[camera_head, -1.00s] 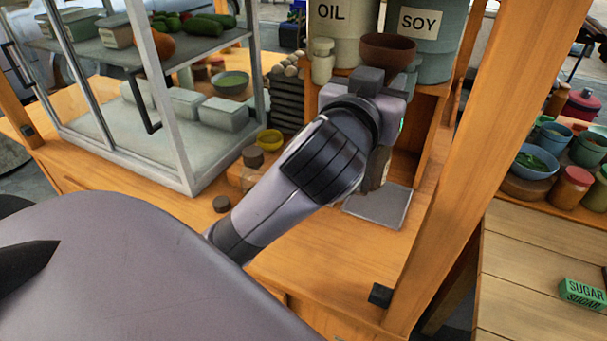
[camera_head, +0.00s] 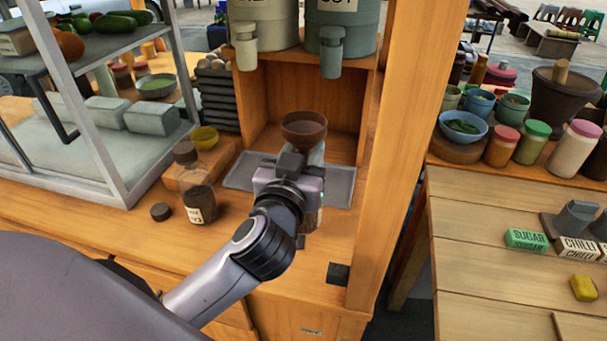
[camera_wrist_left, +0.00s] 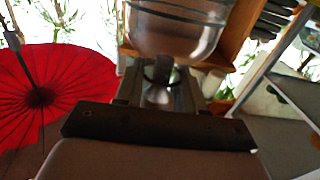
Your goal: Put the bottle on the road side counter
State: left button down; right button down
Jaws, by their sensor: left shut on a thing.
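My left gripper (camera_head: 300,165) is shut on a bottle (camera_head: 311,219), whose lower part shows just below the gripper. A brown funnel-shaped bowl (camera_head: 303,128) sits at the bottle's top, above the fingers. In the left wrist view the clear bowl (camera_wrist_left: 180,30) fills the top, with a neck between the fingers (camera_wrist_left: 160,90). The bottle is upright in front of a grey metal tray (camera_head: 340,188) on the orange wooden counter (camera_head: 240,245). The gripper hides most of the bottle; I cannot tell whether its base touches the counter. My right gripper is not in view.
A wooden post (camera_head: 400,150) separates this counter from a plank table (camera_head: 480,210) on the right. That table holds a sugar box (camera_head: 526,240) and a chilli box (camera_head: 580,248); its front left is clear. A labelled dark jar (camera_head: 201,205) stands left of my gripper.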

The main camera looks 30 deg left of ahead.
pick_arm(q)
notch_tip(320, 180, down, 4)
jog(key=shift+r+b, duration=0.1)
jog(key=shift+b, duration=0.6)
jog(key=shift+r, duration=0.1)
jog(key=c, duration=0.7)
grip_release()
jog(key=shift+f, duration=0.2)
jog(key=shift+r, duration=0.15)
